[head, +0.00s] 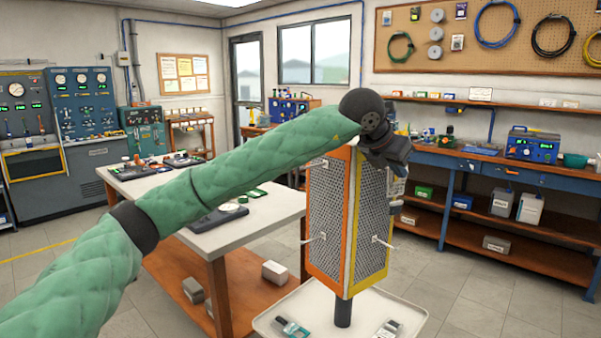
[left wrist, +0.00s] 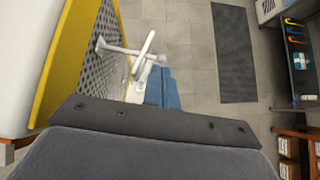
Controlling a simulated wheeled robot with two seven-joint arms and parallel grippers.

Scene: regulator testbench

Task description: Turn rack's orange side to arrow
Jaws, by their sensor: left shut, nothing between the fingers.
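The rack (head: 329,219) is a tall upright box of perforated panels on a black post. Its orange-edged side (head: 325,238) faces front left and its yellow-edged side (head: 372,230) faces front right; each has a white peg. In the left wrist view, a yellow-edged panel (left wrist: 80,62) with a white peg stands at the left. My left gripper (head: 398,165) is shut and empty at the rack's upper right edge; its fingertips are mostly hidden, and contact is unclear. I cannot make out the arrow. My right gripper is out of view.
A white tray (head: 345,308) surrounds the post and carries small items. A white-topped table (head: 240,222) stands close behind at the left. A blue workbench (head: 500,170) runs along the right wall. Open tiled floor lies right of the rack.

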